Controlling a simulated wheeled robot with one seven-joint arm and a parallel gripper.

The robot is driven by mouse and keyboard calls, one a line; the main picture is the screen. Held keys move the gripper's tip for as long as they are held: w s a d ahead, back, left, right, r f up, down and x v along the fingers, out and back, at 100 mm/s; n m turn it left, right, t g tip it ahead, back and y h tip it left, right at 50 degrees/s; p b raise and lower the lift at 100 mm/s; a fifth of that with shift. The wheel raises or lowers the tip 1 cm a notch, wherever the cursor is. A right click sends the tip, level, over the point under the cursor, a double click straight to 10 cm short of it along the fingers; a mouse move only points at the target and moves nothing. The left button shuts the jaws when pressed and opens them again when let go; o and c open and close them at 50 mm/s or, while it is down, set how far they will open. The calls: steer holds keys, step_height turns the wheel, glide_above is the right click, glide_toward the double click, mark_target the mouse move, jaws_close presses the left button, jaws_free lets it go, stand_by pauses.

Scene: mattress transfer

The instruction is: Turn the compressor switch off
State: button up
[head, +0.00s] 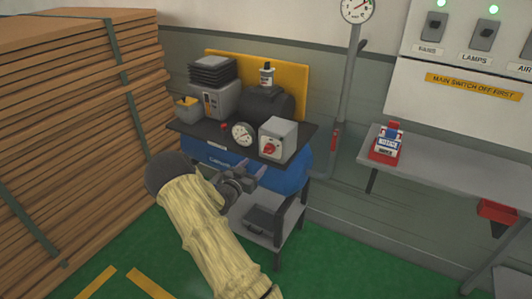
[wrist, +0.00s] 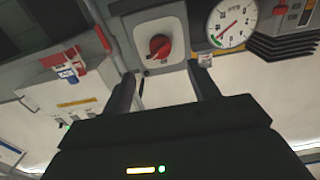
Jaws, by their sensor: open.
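The compressor (head: 292,178) is a blue tank on a grey stand, with a dark top plate. A grey switch box (head: 278,138) with a red rotary knob (head: 269,146) sits at the plate's front right. In the wrist view the red knob (wrist: 159,46) shows on the box face, ahead of the fingers and a little left of the middle between them. My gripper (head: 249,172) is in front of the compressor, below and left of the switch box. In the wrist view its two fingers (wrist: 164,85) are apart with nothing between them. The fingertips look clear of the knob.
A round gauge (head: 243,134) stands left of the switch box. Stacked brown boards (head: 75,120) fill the left side. Green floor lies clear in front.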

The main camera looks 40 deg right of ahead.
mark_target(267, 153)
steer(key=p+x, duration=0.1)
steer(key=x, duration=0.9)
steer(key=shift+a, duration=0.1)
steer(key=shift+r, duration=0.1)
steer(key=c, duration=1)
